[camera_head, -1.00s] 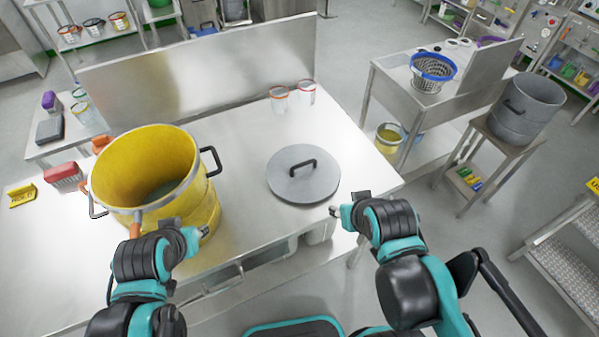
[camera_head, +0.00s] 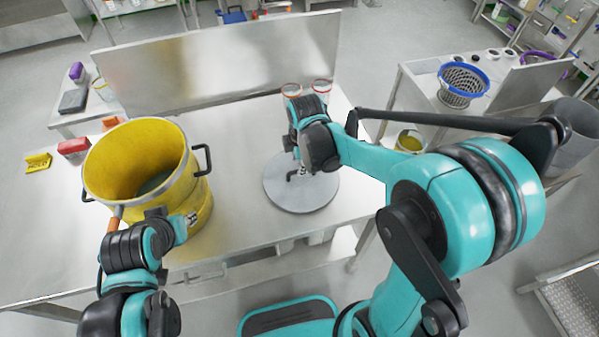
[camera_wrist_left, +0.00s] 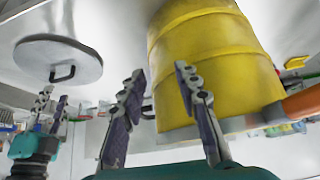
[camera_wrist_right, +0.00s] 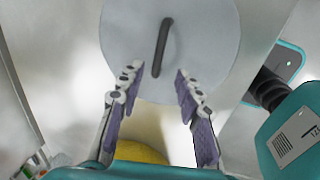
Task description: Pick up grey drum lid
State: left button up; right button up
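The grey drum lid (camera_head: 318,194) lies flat on the steel table, to the right of the yellow drum (camera_head: 140,160). Its dark bar handle (camera_wrist_right: 162,47) stands up at its middle. My right gripper (camera_head: 298,172) is above the lid, mostly hidden by its own wrist in the head view. In the right wrist view (camera_wrist_right: 154,82) its fingers are open and empty, pointing toward the handle, which lies ahead between them. My left gripper (camera_wrist_left: 160,80) is open and empty beside the yellow drum's near side; it also shows in the head view (camera_head: 190,222).
A steel back panel (camera_head: 220,60) rises along the table's far edge. Red (camera_head: 73,147) and yellow (camera_head: 38,162) items lie left of the drum.

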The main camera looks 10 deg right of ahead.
jog(key=f, duration=0.2)
jog(key=b, duration=0.1)
jog(key=shift+w+a+f, duration=0.1)
jog(key=shift+w+f, duration=0.15)
jog(key=shift+f, duration=0.15)
jog(key=f, duration=0.1)
jog(key=w+f+b, duration=0.1)
jog(key=f, duration=0.1)
jog(key=f+b, duration=0.1)
jog(key=shift+w+d+f, duration=0.2)
jog(key=shift+d+f, duration=0.2)
jog(key=shift+r, duration=0.1)
grip_shut()
